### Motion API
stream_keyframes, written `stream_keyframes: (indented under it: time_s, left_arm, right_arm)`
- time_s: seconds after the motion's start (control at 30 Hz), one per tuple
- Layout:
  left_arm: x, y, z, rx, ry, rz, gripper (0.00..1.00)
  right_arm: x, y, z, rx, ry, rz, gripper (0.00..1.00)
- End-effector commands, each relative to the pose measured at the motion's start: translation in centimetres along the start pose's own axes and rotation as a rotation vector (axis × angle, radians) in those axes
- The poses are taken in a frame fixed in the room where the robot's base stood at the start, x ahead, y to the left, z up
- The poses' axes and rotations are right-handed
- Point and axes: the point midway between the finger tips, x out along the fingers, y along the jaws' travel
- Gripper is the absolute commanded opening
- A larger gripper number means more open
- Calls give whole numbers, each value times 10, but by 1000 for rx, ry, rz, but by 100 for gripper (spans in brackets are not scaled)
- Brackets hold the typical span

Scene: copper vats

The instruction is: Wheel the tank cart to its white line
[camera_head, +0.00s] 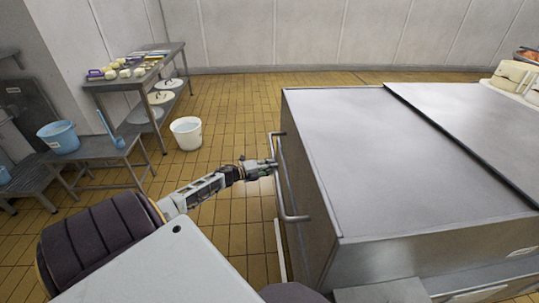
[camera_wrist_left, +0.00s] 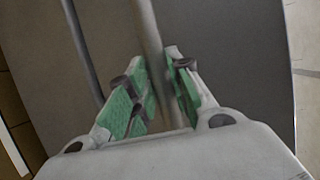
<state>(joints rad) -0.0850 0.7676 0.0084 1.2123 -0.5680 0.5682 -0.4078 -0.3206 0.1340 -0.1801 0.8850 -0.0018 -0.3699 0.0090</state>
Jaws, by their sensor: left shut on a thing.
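The tank cart (camera_head: 400,160) is a large steel box with a flat lid, filling the right half of the head view. A tubular handle (camera_head: 287,190) runs along its left side. My left gripper (camera_head: 271,167) is shut on this handle. In the left wrist view, the green-padded fingers (camera_wrist_left: 160,95) stand on both sides of the handle bar (camera_wrist_left: 150,35). A white line (camera_head: 280,250) shows on the floor close along the cart's left side, partly hidden by the cart. The cart's wheels are hidden. My right gripper is not in view.
A steel table (camera_head: 136,80) with cheeses stands at the back left. A white bucket (camera_head: 186,133) is on the floor beside it. A low bench (camera_head: 95,151) holds a blue bucket (camera_head: 59,137). Tiled floor (camera_head: 240,110) is clear between these and the cart.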

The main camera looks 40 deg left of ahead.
Motion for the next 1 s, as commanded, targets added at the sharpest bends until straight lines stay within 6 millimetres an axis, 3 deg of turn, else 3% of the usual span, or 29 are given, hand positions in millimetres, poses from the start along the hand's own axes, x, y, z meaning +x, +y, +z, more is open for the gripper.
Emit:
stream_keyframes:
  time_s: [0.17,0.2,0.33,0.57,0.7,1.0]
  left_arm:
    - [3,3,-5,-1,3,4,0]
    - [3,3,-5,-2,4,4,25]
    - [2,2,-4,-2,5,2,42]
    - [2,0,-4,-1,5,-1,42]
    - [2,0,-3,-1,5,-2,42]
    - [-8,0,-3,-1,5,-1,42]
  right_arm:
    - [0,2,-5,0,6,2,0]
    - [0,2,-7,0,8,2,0]
    - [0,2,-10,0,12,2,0]
    - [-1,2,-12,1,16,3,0]
    - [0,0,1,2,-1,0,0]
    - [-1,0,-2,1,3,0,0]
